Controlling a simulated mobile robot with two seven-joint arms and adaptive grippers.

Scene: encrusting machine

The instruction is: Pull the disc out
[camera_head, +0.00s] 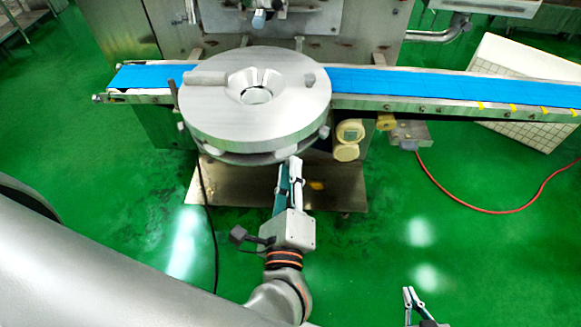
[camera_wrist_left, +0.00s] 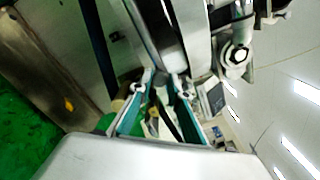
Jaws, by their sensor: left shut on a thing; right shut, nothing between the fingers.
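The disc (camera_head: 220,118) is a thick, round grey metal plate with a hole near its middle. It sits in front of the encrusting machine, over the belt. My left gripper (camera_head: 293,163) reaches up to the disc's front rim, with its fingers closed at the edge. In the left wrist view the fingertips (camera_wrist_left: 164,80) are on either side of a metal rim (camera_wrist_left: 165,40), and the exact contact is hard to see. My right gripper (camera_head: 410,292) is shut and empty, low at the bottom right of the head view, well away from the disc.
A blue conveyor belt (camera_head: 430,85) runs behind the disc and out to both sides. The steel machine (camera_head: 130,30) stands behind it. A white crate (camera_head: 510,60) is at the right, and a red hose (camera_head: 480,208) lies on the green floor. The floor in front is clear.

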